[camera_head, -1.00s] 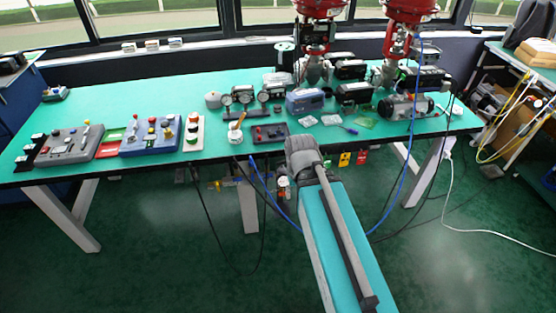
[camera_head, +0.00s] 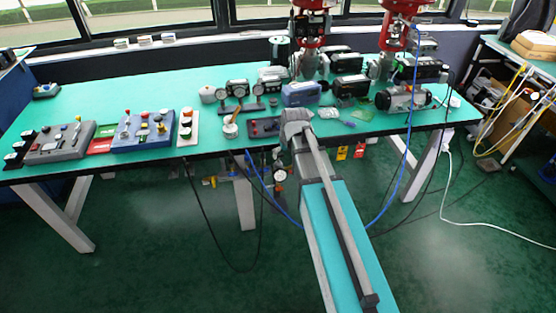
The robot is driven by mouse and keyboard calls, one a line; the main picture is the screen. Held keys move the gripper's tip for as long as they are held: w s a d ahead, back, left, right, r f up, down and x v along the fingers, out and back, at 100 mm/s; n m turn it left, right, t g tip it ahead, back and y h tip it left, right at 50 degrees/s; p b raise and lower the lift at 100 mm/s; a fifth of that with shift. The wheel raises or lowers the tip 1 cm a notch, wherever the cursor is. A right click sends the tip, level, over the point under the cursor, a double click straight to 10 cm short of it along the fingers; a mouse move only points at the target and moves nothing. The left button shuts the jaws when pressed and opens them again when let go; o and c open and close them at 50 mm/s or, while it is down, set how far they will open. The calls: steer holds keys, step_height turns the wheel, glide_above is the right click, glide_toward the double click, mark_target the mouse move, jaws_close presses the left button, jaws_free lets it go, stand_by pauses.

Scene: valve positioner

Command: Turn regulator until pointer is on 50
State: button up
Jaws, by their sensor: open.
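A small fitting with a round pale gauge and an orange-red part (camera_head: 280,173) hangs just below the front edge of the table, left of my arm. It looks like the regulator, but it is too small to be sure. Its pointer and scale cannot be read. My grey arm link reaches up beside it, over my teal-topped body. My gripper cannot be made out; the end of my arm is hidden behind its own links or out of sight.
The green table (camera_head: 95,95) carries control boxes (camera_head: 142,132), dial gauges (camera_head: 237,87) and valve positioners (camera_head: 301,94). Red valve actuators (camera_head: 310,28) stand at the back. Blue and black hoses hang below the front edge. Open floor (camera_head: 180,270) lies in front.

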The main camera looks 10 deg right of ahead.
steer(key=t+b, duration=0.1)
steer(key=t, duration=0.1)
glide_toward(279, 155)
step_height(279, 155, up, 3)
steer(key=shift+s+r+n, duration=0.15)
steer(key=shift+s+n, duration=0.15)
steer(key=shift+s, duration=0.05)
steer(key=shift+g, duration=0.3)
steer(key=b+x, duration=1.2)
steer(key=x, duration=0.2)
steer(key=shift+b, duration=0.4)
steer(key=shift+r, duration=0.1)
steer(key=c, duration=1)
steer(key=shift+c, duration=0.4)
